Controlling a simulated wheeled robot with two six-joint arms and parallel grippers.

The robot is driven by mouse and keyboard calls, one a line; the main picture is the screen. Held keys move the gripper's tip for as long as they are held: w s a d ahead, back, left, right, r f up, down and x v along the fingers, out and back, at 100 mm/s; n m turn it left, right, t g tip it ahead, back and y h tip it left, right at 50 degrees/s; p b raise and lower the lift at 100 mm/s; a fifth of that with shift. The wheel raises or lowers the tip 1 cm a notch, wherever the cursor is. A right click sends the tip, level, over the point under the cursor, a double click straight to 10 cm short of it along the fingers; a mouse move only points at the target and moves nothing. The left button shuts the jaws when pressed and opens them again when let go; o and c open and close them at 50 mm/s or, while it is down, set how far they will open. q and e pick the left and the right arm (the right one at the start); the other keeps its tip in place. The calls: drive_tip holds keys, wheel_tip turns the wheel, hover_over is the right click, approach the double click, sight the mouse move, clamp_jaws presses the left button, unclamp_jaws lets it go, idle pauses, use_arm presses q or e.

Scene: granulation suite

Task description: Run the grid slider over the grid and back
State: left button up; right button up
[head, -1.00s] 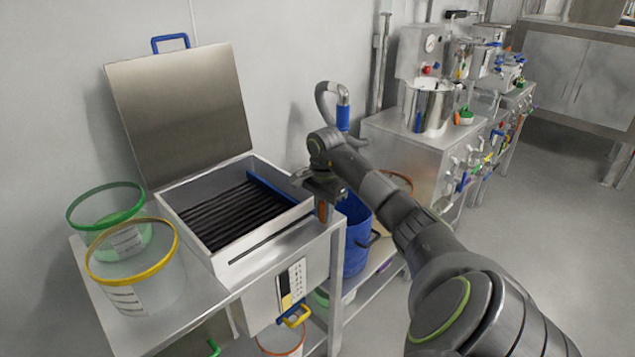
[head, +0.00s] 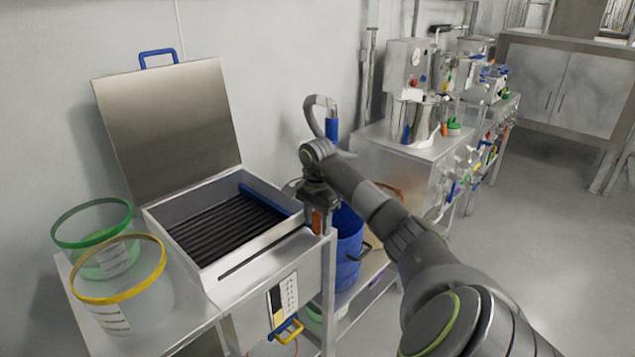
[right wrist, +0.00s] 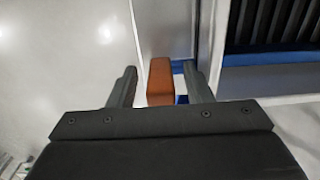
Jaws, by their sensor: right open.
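The grid (head: 222,228), a set of dark parallel bars, lies in the open steel box (head: 250,250). A blue slider bar (head: 266,198) lies along the grid's right end; a blue strip (right wrist: 268,58) also shows beside the dark bars in the right wrist view. An orange handle (head: 317,222) is outside the box's right side. In the right wrist view this orange handle (right wrist: 160,82) stands between the two fingers of my right gripper (right wrist: 159,70), which is open, with a gap on either side. The right gripper (head: 319,206) is at the handle in the head view. My left gripper is out of view.
The box's lid (head: 170,125) stands open at the back. Clear tubs with a green rim (head: 92,222) and a yellow rim (head: 118,268) stand left of the box. A blue bucket (head: 347,250) is right of it. Machines on a steel cabinet (head: 400,165) stand farther right.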

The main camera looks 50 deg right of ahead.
wheel_tip(320, 180, up, 6)
drive_tip(key=shift+w+r, duration=0.1)
drive_tip(key=shift+w, duration=0.05)
wheel_tip(320, 180, up, 11)
drive_tip(key=p, duration=1.1)
